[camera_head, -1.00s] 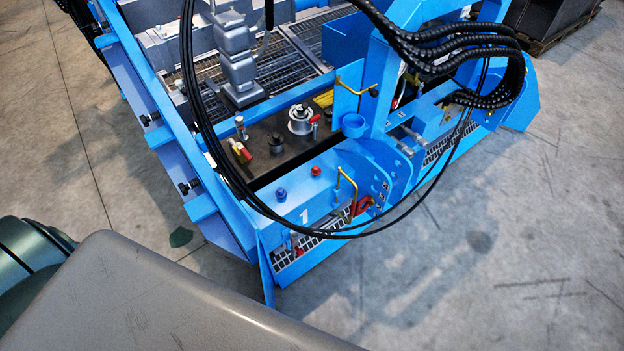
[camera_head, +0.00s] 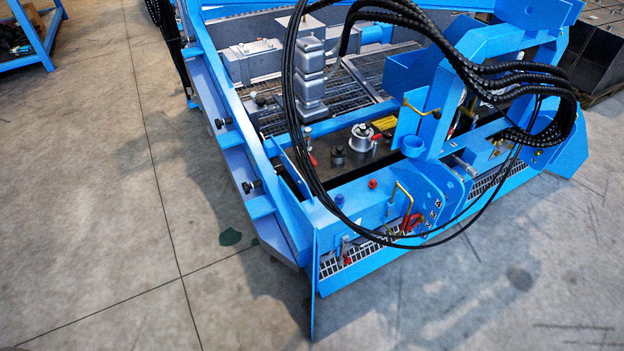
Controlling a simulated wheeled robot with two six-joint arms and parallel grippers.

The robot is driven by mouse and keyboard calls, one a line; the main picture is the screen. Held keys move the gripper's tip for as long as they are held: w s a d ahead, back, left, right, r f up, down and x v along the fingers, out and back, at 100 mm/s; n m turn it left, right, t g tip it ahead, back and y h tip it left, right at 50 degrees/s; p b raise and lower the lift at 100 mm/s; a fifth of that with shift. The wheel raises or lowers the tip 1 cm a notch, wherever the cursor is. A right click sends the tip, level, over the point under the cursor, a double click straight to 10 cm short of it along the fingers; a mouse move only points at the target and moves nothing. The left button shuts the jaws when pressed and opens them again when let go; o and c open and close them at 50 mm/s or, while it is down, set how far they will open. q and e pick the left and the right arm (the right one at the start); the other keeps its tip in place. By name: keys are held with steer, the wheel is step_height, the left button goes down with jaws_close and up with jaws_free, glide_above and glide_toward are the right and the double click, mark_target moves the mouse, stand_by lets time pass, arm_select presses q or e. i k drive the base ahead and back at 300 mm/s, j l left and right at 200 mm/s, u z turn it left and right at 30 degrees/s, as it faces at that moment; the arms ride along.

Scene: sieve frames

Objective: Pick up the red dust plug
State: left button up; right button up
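The red dust plug (camera_head: 373,184) is a small red cap on top of the front beam of the blue machine frame (camera_head: 283,165). A similar blue plug (camera_head: 339,199) sits on the same beam to its left. A thin black hose loop hangs around this area. Neither of my grippers is in view, so how open they are does not show.
Black hoses (camera_head: 530,80) arch over the frame's right side. A yellow bent handle (camera_head: 404,190) and a blue cup (camera_head: 413,146) stand right of the plug. Bare concrete floor (camera_head: 100,200) lies left and in front. A blue rack (camera_head: 38,45) stands far left.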

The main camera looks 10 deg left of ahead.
mark_target(372, 185)
steer(key=i+l+u, duration=0.1)
steer(key=u, duration=0.35)
steer(key=l+u, duration=0.15)
steer(key=u, duration=0.3)
steer(key=l+u, duration=0.2)
steer(key=u, duration=0.25)
steer(key=l+u, duration=0.2)
steer(key=u, duration=0.25)
steer(key=l, duration=1)
steer(key=k+l, duration=0.1)
steer(key=l, duration=0.85)
steer(key=k+l, duration=0.1)
steer(key=l, duration=0.9)
